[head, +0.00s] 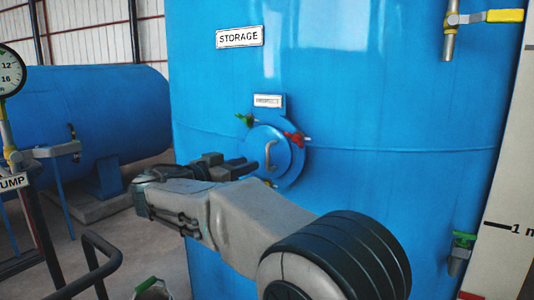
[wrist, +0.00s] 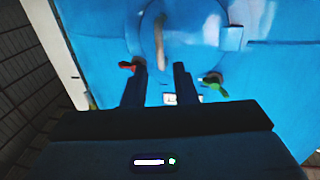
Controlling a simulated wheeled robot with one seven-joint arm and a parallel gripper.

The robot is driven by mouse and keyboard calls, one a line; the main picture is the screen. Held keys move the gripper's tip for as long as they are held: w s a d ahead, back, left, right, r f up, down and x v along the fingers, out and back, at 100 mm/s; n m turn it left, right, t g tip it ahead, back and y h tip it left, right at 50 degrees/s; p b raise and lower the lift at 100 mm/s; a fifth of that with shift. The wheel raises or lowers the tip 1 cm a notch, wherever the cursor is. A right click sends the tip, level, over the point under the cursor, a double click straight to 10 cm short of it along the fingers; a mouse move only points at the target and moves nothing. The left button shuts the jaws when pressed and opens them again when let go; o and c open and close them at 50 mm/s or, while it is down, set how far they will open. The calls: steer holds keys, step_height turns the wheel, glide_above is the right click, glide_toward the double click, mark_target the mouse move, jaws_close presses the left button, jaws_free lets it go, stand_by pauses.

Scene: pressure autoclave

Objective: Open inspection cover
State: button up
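The inspection cover (head: 284,160) is a round blue lid on the front of the large blue storage tank. It looks closed, and a pale curved handle (head: 268,155) stands on it. In the wrist view the handle (wrist: 161,40) lies just beyond the fingertips, roughly between them in the picture. A green lever (head: 245,119) and a red lever (head: 297,138) sit at the cover's rim. They also show in the wrist view, red (wrist: 130,66) and green (wrist: 215,84). My gripper (head: 252,165) is left of the handle, its two dark fingers (wrist: 158,75) apart and empty.
The storage tank (head: 340,100) fills the middle. A second blue tank (head: 75,115) lies at the left behind a gauge (head: 10,72) and railing. A yellow-handled valve (head: 503,16) and a lower green-handled valve (head: 463,240) project at the right.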

mark_target(268, 166)
steer(key=p+x, duration=0.2)
steer(key=x, duration=0.6)
steer(key=shift+w+d+p, duration=0.1)
steer(key=shift+w+p, duration=0.15)
steer(key=shift+p, duration=0.1)
jaws_close()
